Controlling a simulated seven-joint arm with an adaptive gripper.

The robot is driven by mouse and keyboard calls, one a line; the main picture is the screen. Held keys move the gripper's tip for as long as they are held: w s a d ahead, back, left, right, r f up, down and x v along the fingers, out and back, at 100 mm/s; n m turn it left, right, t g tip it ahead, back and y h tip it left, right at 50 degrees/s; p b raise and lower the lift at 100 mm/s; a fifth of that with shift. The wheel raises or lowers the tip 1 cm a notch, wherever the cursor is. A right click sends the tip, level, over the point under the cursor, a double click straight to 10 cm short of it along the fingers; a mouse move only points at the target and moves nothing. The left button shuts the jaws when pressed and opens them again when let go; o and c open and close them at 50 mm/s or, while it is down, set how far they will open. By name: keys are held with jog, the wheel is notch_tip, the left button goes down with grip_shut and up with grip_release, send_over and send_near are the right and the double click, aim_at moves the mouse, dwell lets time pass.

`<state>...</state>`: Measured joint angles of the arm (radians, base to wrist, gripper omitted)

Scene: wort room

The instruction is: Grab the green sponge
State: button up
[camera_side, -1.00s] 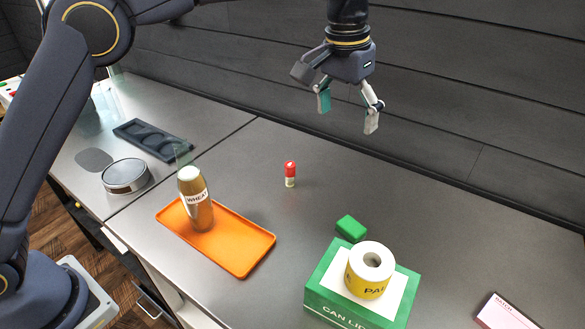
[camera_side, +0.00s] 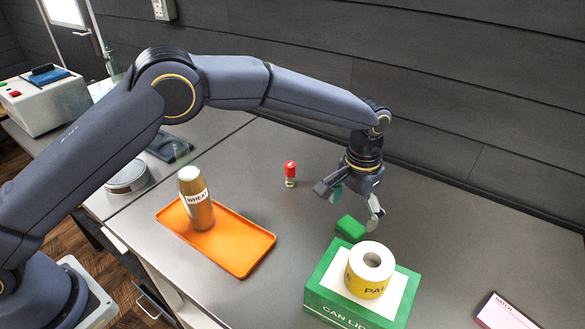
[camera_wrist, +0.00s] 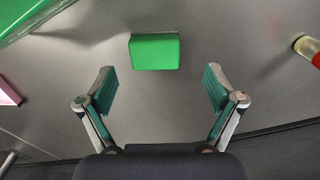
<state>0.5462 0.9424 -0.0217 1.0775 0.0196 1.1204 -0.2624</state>
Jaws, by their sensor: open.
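The green sponge (camera_side: 350,228) is a small block lying on the grey metal counter, just behind the green can-lid box. In the wrist view the sponge (camera_wrist: 155,51) lies in the upper middle, centred between the fingers but beyond their tips. My gripper (camera_side: 356,205) is low over the counter, just behind and above the sponge. In the wrist view my gripper (camera_wrist: 160,90) has its two fingers spread wide with nothing between them. The sponge is apart from both fingers.
The green box (camera_side: 328,284) bears a yellow-and-white roll (camera_side: 369,274) close to the sponge. A red-capped vial (camera_side: 290,174) stands left of the gripper. A brown bottle (camera_side: 197,205) stands on an orange tray (camera_side: 244,256). Counter right of the gripper is clear.

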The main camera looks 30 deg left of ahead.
aim_at(352, 225)
jog(key=f, duration=0.4)
jog(key=shift+s+d+f, duration=0.15)
jog(key=shift+d+f, duration=0.1)
jog(key=shift+f, duration=0.05)
jog(key=shift+c, duration=0.2)
jog(key=c, duration=1)
